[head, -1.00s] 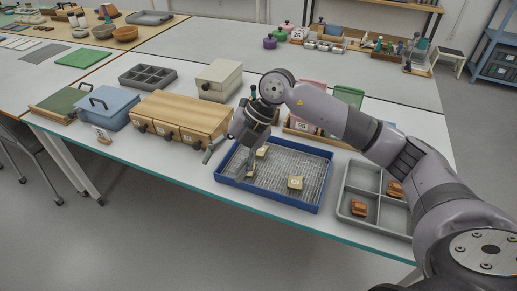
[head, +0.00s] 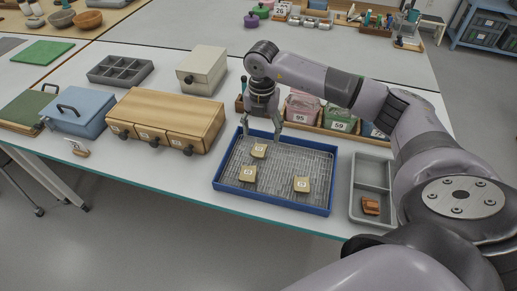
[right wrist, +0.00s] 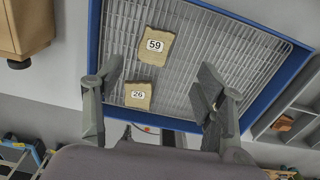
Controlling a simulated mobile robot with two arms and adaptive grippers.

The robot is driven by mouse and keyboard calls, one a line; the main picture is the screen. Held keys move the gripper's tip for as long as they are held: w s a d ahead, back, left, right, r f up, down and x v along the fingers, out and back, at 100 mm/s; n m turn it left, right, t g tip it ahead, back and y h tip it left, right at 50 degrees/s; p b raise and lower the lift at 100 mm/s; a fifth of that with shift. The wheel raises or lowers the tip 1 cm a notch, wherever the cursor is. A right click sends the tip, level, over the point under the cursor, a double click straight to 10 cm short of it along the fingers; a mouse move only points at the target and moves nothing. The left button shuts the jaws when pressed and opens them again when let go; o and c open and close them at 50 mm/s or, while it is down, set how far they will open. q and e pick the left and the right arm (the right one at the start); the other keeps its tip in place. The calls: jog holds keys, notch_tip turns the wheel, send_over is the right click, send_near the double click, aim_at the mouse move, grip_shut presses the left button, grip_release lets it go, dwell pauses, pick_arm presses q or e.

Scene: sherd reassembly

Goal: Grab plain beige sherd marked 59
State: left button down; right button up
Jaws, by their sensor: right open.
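The plain beige sherd marked 59 (right wrist: 155,46) lies on the wire mesh of the blue-rimmed tray (right wrist: 93,45). In the head view it appears to be the rearmost sherd (head: 259,151), its number too small to read. A beige sherd marked 26 (right wrist: 138,95) lies just nearer the front. A third beige sherd (head: 302,184) sits toward the tray's right and is not visible in the right wrist view. My right gripper (head: 262,133) is open and empty over the tray's back part, fingers apart, behind and above sherd 59. My left gripper is not in view.
Wooden drawers (head: 165,118) stand left of the tray. A grey compartment tray (head: 356,200) with a brown piece (head: 370,205) is at the right. Labelled bins, pink (head: 302,105) and green (head: 340,118), stand close behind. A narrow table strip in front is clear.

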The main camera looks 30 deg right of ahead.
aim_at(259, 149)
notch_tip(259, 149, down, 3)
jog(key=shift+f, duration=0.2)
jog(key=f, duration=0.3)
jog(key=f+p, duration=0.1)
jog(key=shift+w+a+f, duration=0.2)
jog(key=shift+w+a, duration=0.05)
jog(key=shift+w, duration=0.1)
jog(key=shift+f, duration=0.25)
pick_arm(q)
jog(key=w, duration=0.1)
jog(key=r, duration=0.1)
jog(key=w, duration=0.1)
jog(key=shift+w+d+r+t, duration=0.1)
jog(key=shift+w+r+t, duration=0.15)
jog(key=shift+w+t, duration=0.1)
pick_arm(e)
jog(key=shift+c, duration=0.3)
jog(key=c, duration=0.7)
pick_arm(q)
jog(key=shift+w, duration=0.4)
pick_arm(e)
jog(key=c, duration=0.6)
jog(key=shift+o, duration=0.2)
jog(key=shift+r, duration=0.1)
